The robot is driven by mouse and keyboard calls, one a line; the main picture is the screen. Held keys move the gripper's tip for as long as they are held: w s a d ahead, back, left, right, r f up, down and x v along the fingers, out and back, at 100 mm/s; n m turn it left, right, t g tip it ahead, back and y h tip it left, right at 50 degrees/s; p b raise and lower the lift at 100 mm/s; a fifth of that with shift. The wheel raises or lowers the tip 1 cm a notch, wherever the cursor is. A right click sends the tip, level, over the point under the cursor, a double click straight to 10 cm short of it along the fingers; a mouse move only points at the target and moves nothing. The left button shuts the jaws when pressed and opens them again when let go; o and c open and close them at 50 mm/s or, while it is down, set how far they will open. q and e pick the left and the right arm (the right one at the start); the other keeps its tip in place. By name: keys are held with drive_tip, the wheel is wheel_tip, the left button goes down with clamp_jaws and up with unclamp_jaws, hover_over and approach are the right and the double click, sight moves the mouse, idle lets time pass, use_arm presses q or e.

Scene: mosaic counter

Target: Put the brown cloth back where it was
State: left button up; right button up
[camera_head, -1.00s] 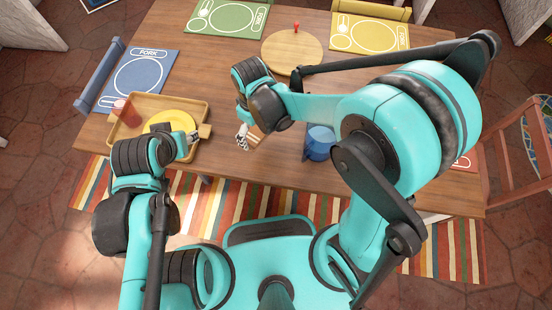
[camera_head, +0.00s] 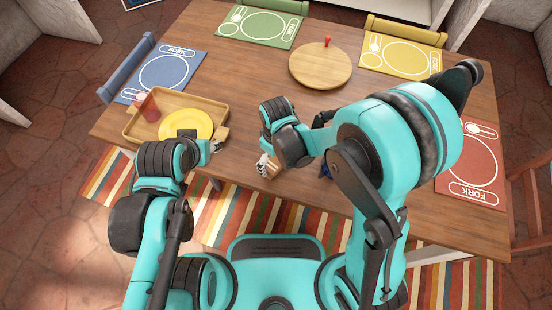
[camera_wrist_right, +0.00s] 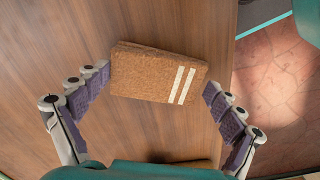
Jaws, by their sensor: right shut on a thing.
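The brown cloth (camera_wrist_right: 150,75) is a folded rectangle with two white stripes near one end. In the right wrist view my right gripper (camera_wrist_right: 158,82) has a finger at each end of it and is shut on it. In the head view the cloth (camera_head: 273,186) shows partly at the fingertips of my right gripper (camera_head: 264,166), near the table's front edge. I cannot tell whether it touches the table. My left gripper (camera_head: 215,146) is by the right end of the wooden tray (camera_head: 133,128); its fingers are too small to judge.
The tray holds a yellow plate (camera_head: 187,124) and a reddish cup (camera_head: 150,108). A round board (camera_head: 320,68) with a red-topped piece lies at the back. Placemats in blue (camera_head: 165,73), green (camera_head: 262,26), yellow (camera_head: 400,55) and red (camera_head: 470,165) line the table. My right arm hides part of the right side.

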sight(276, 160)
drive_tip(key=o, duration=0.8)
drive_tip(key=shift+f, duration=0.15)
drive_tip(key=shift+c, duration=0.2)
drive_tip(key=shift+r, duration=0.2)
wheel_tip(276, 160, up, 12)
drive_tip(key=p, duration=0.5)
drive_tip(key=s+d+r+m+t, duration=0.2)
drive_tip(key=d+r+m, duration=0.3)
drive_tip(key=d, duration=0.4)
drive_tip(key=s+d+r+m+t, duration=0.3)
drive_tip(key=d+r+m+t, duration=0.2)
drive_tip(key=d, duration=0.3)
drive_tip(key=shift+d+r, duration=0.4)
drive_tip(key=shift+r, duration=0.05)
